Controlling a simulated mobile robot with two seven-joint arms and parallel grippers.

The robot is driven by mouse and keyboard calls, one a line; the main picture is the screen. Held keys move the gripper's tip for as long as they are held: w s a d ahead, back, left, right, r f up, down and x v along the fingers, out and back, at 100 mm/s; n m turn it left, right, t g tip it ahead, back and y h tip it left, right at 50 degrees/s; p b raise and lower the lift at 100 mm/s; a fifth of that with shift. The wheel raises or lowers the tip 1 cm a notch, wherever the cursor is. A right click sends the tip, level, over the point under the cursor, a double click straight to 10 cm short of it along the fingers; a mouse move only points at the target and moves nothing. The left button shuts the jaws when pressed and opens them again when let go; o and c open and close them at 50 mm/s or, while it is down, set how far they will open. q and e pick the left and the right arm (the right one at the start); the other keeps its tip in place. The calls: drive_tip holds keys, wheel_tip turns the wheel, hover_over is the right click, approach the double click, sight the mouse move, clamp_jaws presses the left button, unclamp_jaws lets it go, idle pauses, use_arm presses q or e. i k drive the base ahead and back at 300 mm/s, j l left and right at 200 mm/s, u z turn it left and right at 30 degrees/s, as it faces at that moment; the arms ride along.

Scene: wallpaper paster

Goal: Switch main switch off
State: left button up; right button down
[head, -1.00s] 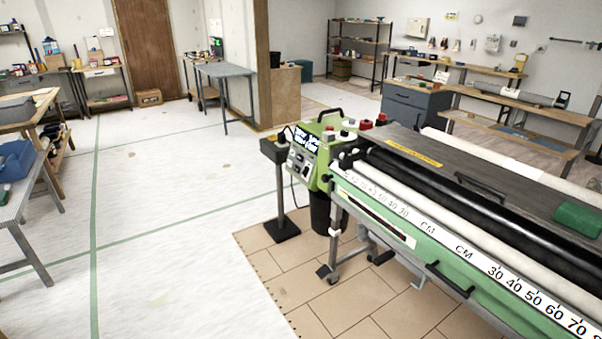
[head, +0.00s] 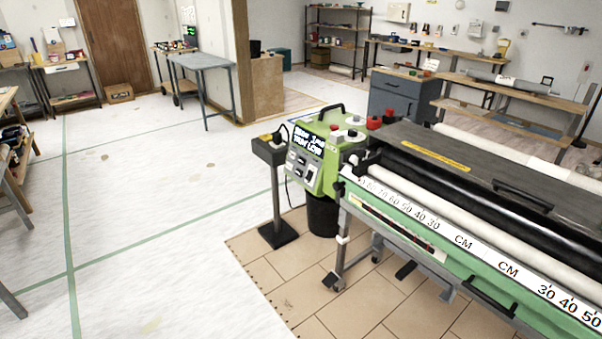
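The wallpaper paster (head: 430,220) stands at the right in the head view, with a green frame, rollers and a centimetre scale. Its green control box (head: 318,158) sits at its left end. The box has a lit display (head: 308,140) and several pale switches or knobs on its front, with red and white knobs on top. A white switch (head: 311,172) shows on the lower right of the front panel. Which one is the main switch, and its position, cannot be told at this size. Neither of my grippers is in view.
A dark post with a socket box (head: 270,150) stands just left of the control box, with a cable. A black bin (head: 322,214) sits beneath. The white floor (head: 150,220) to the left is clear. Tables and shelves line the back and left edge.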

sight(310, 176)
drive_tip(key=i+j+z, duration=0.1)
drive_tip(key=i+j, duration=0.2)
drive_tip(key=j, duration=0.15)
drive_tip(key=i+j+z, duration=0.1)
drive_tip(key=i+j, duration=0.2)
drive_tip(key=j, duration=0.15)
drive_tip(key=i+j+z, duration=0.1)
drive_tip(key=i+j, duration=0.15)
drive_tip(key=j, duration=0.25)
drive_tip(key=i+j+z, duration=0.1)
drive_tip(key=i+j, duration=0.15)
drive_tip(key=j, duration=0.3)
drive_tip(key=i+j+z, duration=0.1)
drive_tip(key=j, duration=0.4)
drive_tip(key=i+j+z, duration=0.1)
drive_tip(key=i+j, duration=0.2)
drive_tip(key=j, duration=0.25)
drive_tip(key=i+j, duration=0.2)
drive_tip(key=j, duration=0.4)
drive_tip(key=i+j+z, duration=0.15)
drive_tip(key=j, duration=0.4)
drive_tip(key=i, duration=0.05)
